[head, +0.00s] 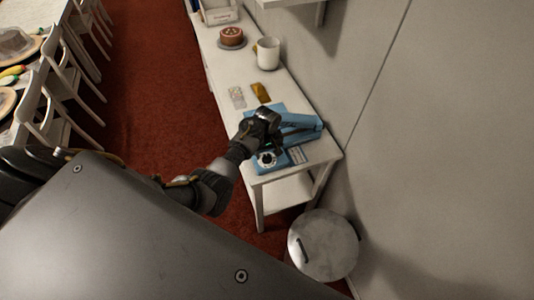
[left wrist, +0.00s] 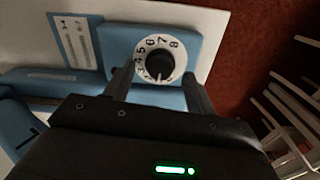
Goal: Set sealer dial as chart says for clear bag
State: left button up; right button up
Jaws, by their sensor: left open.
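The blue sealer (head: 300,122) stands on the near end of the white table. Its white dial (head: 267,160) has a black knob (left wrist: 159,66), seen close in the left wrist view. Numbers from about 3 to 8 show around the knob, and a pale mark on it points to the bottom of the picture. The chart (head: 297,155) is on the sealer beside the dial; its print (left wrist: 75,42) is too small to read. A clear bag (head: 237,98) and a gold bag (head: 261,92) lie behind the sealer. My left gripper (left wrist: 158,74) is open, its fingers either side of the knob; contact cannot be told.
A white mug (head: 267,53) and a small cake on a stand (head: 231,38) are farther back on the table (head: 207,45). A round lidded bin (head: 323,245) stands by the near table end. The wall is close on the right; white chairs (head: 75,60) are at left.

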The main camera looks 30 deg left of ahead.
pick_arm(q)
jog(key=shift+f, duration=0.75)
jog(key=shift+c, duration=0.2)
jog(key=c, duration=0.9)
jog(key=shift+m, duration=0.4)
jog(key=m, duration=0.5)
jog(key=shift+m, duration=0.3)
jog(key=m, duration=0.5)
jog(key=shift+m, duration=0.3)
